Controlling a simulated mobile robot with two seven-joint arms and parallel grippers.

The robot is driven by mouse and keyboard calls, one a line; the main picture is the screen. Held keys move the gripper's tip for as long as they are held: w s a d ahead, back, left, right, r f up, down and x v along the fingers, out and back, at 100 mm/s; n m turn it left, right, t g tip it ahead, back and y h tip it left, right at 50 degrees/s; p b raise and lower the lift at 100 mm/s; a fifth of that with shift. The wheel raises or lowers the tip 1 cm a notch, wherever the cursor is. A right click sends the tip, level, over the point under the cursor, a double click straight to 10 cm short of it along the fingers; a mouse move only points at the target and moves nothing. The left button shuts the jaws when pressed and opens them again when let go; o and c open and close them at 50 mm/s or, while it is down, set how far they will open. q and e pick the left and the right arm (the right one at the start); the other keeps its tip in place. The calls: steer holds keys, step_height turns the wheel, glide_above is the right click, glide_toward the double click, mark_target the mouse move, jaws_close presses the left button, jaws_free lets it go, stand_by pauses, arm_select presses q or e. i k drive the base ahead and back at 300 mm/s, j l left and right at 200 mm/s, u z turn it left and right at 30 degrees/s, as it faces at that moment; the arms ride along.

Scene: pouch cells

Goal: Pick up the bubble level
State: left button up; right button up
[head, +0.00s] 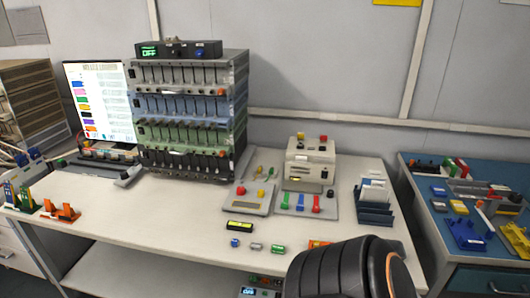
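A small black bar with a yellow-green strip (240,226) lies on the white workbench (170,222) near its front edge. It looks like the bubble level, but it is too small to be sure. A black and orange part of my own arm rises at the bottom, right of centre. It covers part of the bench front and partly hides an orange-red item (318,243). Neither gripper's fingers show.
A rack of cell trays (190,120) stands at the back of the bench. Right of it are a beige machine (310,160) and a dark-blue holder (374,212). Small blue, grey and green pieces (256,246) lie near the bar. A blue-topped table (465,200) stands at right.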

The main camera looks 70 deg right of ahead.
mark_target(237, 226)
steer(key=z, duration=2)
